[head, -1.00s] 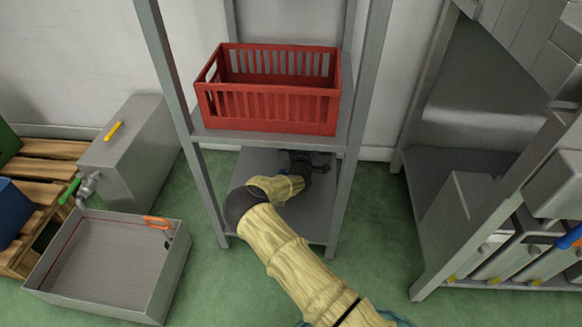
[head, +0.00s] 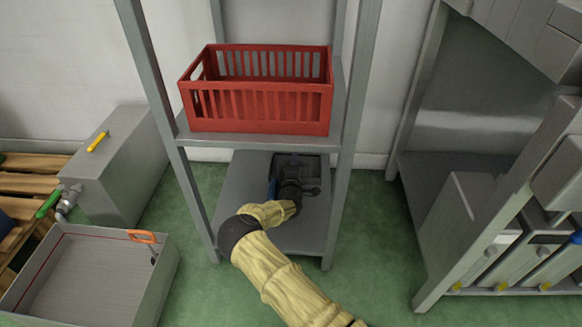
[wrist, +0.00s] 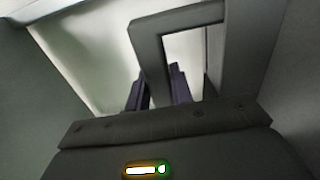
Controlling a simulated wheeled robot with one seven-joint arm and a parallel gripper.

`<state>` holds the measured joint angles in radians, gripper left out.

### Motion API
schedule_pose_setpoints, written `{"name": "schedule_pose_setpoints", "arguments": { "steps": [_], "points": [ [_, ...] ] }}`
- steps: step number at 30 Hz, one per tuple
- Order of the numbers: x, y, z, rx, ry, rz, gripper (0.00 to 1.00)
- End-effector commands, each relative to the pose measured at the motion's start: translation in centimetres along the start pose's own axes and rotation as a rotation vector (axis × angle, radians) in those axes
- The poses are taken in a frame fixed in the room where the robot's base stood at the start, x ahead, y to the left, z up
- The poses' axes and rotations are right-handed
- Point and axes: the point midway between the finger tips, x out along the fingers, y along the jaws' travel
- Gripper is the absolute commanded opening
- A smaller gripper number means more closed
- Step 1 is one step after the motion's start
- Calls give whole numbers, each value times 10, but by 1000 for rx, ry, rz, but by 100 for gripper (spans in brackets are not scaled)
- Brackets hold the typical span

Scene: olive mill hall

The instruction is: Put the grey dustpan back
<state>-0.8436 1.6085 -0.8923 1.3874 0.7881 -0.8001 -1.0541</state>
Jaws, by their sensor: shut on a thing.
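My gripper (head: 291,184) is inside the lower level of the grey shelf rack, just above the lower shelf board (head: 238,190), under the red crate. In the wrist view my gripper's two dark fingers (wrist: 158,88) are closed around one leg of a grey, loop-shaped handle, which appears to belong to the grey dustpan (wrist: 180,17). In the head view the dustpan is hard to tell apart from my dark gripper. Whether it touches the board cannot be told.
A red crate (head: 260,112) stands on the shelf level above my gripper. Rack posts (head: 160,90) flank my arm. An open grey tray (head: 85,275) and a grey box (head: 118,165) are at left. Another rack (head: 435,260) stands at right. Green floor lies between.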

Motion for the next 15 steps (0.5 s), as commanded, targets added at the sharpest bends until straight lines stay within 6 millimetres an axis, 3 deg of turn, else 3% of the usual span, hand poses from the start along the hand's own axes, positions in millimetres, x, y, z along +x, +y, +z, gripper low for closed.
{"name": "schedule_pose_setpoints", "arguments": {
  "steps": [10, 11, 13, 15],
  "points": [
    [-2, -1, -11, 1, 14, 3, 0],
    [-3, -1, -11, 1, 14, 0, 28],
    [-3, -1, -11, 0, 14, 0, 42],
    [-3, -1, -11, 0, 14, 0, 44]
  ]
}}
